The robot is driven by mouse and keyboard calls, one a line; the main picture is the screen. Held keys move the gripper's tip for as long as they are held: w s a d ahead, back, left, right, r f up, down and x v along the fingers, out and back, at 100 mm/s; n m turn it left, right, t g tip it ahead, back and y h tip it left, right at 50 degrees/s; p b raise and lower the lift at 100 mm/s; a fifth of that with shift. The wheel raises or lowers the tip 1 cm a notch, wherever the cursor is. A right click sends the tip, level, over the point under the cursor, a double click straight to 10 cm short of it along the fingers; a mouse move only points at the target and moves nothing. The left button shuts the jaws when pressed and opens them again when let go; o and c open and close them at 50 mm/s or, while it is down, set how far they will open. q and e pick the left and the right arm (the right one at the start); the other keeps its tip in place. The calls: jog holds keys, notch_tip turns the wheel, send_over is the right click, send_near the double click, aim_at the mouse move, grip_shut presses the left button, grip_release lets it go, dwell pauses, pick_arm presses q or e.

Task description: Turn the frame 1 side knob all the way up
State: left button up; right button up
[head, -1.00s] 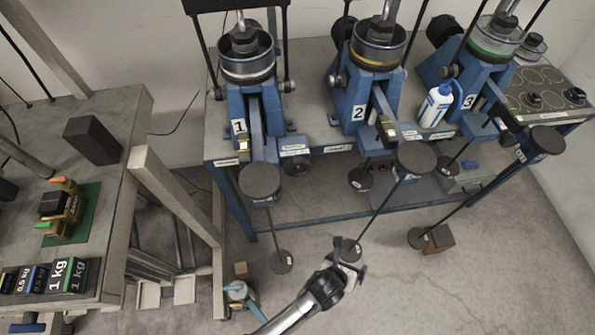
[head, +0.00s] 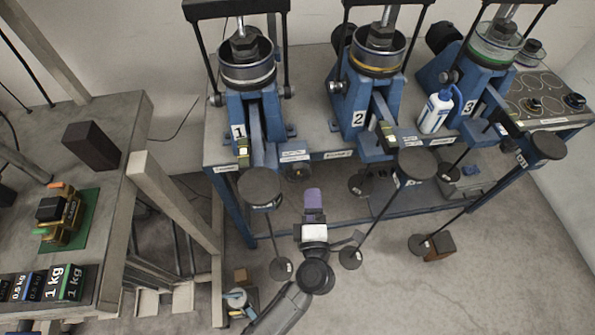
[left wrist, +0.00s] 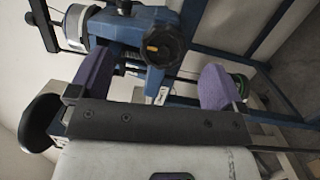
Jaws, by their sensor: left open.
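Frame 1 (head: 247,75) is the blue lever frame at the left of the bench, with a "1" label and a steel cup on top. Its side knob (left wrist: 165,44) is black and lobed with an orange mark, seen in the left wrist view. In the head view a dark round knob (head: 298,172) shows below the bench edge, beside frame 1's lever; it looks like the same one. My left gripper (head: 314,200) is open and empty, below and in front of that knob. In the left wrist view its purple fingers (left wrist: 155,84) stand apart, with the knob beyond the gap, not touched.
Frame 1's black round lever pad (head: 260,186) is close to the left of my gripper. Frames 2 (head: 372,85) and 3 (head: 485,75) stand to the right. A white bottle (head: 435,110) sits between them. A table with weights (head: 65,282) is at left.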

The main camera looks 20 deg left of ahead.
aim_at(298, 177)
pick_arm(q)
jog(key=w+a+n, duration=0.2)
jog(key=w+a+n+g+y+b, duration=0.1)
jog(key=w+a+n, duration=0.1)
jog(key=w+n, duration=0.1)
jog(key=w+a+f+n+y+b, duration=0.1)
jog(key=w+a+n, duration=0.1)
jog(key=a+n, duration=0.1)
jog(key=shift+w+g, duration=0.25)
jog(key=shift+g, duration=0.15)
jog(key=shift+r, duration=0.1)
jog(key=shift+c, duration=1.3)
jog(key=c, duration=0.7)
jog(key=shift+w, duration=0.1)
jog(key=shift+c, duration=0.2)
